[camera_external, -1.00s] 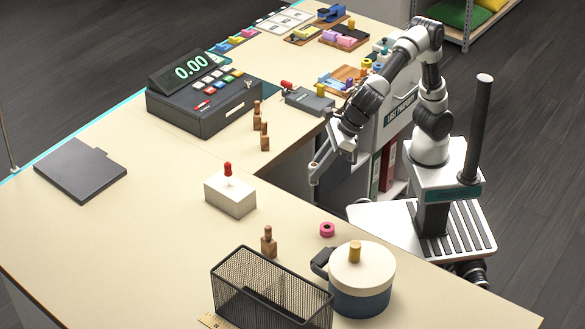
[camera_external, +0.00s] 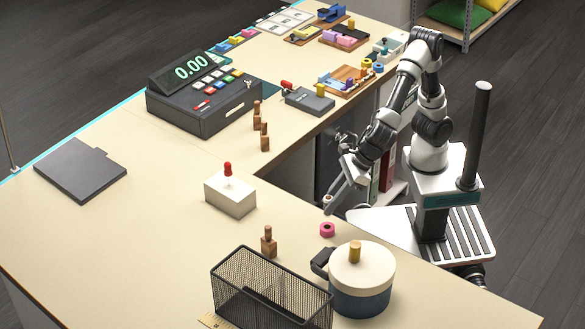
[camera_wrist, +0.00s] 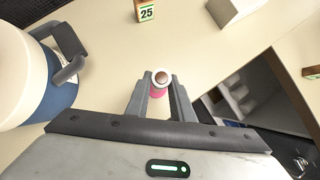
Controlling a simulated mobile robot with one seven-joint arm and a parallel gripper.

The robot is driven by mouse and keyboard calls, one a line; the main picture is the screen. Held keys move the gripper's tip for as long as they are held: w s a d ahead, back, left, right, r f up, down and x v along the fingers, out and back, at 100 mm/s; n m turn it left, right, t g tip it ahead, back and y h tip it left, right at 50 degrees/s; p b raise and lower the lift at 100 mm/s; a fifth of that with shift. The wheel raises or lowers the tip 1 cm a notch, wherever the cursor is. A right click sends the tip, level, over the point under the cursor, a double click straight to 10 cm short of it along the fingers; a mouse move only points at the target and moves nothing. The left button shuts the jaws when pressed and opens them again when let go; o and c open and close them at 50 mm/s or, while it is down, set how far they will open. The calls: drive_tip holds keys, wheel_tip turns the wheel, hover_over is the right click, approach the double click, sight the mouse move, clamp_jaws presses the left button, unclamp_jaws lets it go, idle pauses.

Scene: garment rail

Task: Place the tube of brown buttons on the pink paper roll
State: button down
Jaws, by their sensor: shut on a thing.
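My gripper (camera_external: 329,205) is shut on the tube of brown buttons (camera_wrist: 162,77), whose pale round end with a brown middle shows between the fingertips in the wrist view. In the outside view the tube is very small at the fingertips. The pink paper roll (camera_external: 327,230) lies on the counter near its inner edge, just below the fingertips in the picture. In the wrist view the pink roll (camera_wrist: 156,93) is partly hidden behind the tube and fingers. The tube appears above the roll; I cannot tell the exact gap.
A blue pot with a cream lid (camera_external: 362,268) and a black mesh basket (camera_external: 272,290) stand close to the roll. A wooden figure (camera_external: 268,242) and a white box with a red knob (camera_external: 230,195) stand to the left. Bare counter lies between them.

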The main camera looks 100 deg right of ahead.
drive_tip(key=shift+f+b, duration=0.75)
drive_tip(key=shift+f, duration=1.5)
drive_tip(key=shift+f, duration=0.2)
drive_tip(key=c, duration=1.5)
unclamp_jaws()
drive_tip(key=shift+c, duration=0.2)
drive_tip(key=shift+r, duration=0.1)
